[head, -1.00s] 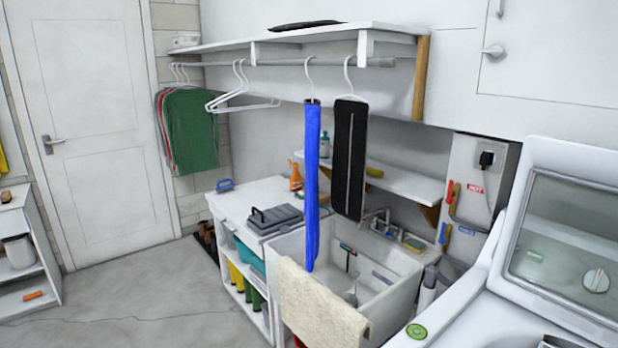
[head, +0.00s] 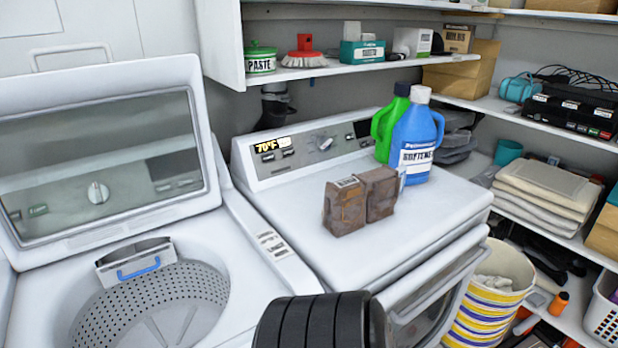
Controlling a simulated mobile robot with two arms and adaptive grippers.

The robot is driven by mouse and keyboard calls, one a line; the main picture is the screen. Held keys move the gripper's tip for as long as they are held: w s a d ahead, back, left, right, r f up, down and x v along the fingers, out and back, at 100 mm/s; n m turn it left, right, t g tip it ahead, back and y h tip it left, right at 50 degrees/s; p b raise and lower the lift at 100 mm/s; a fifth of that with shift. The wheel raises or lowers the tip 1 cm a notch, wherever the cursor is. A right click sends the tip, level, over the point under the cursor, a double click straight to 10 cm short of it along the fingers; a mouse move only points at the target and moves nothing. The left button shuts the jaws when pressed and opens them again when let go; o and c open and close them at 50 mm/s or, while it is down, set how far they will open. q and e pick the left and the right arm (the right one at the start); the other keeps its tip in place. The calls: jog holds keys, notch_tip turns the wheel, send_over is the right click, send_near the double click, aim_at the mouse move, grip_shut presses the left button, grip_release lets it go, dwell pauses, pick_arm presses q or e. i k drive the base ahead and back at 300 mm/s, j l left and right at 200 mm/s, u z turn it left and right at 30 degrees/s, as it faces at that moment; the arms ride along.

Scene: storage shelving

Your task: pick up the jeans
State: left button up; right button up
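I cannot make out any jeans in the head view. A stack of dark grey folded items (head: 457,140) sits behind the bottles, partly hidden; I cannot tell what they are. A stack of pale folded cloths (head: 548,190) lies on the right shelf.
An open top-loading washer (head: 245,285) stands at left. On the white dryer (head: 285,215) stand two brown boxes (head: 360,200), a green bottle (head: 388,125) and a blue softener bottle (head: 415,145). A striped basket (head: 490,305) stands at lower right.

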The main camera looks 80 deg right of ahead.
aim_at(350, 202)
jog(key=z, duration=2.95)
jog(key=i+l+u, duration=0.15)
jog(key=l, duration=0.15)
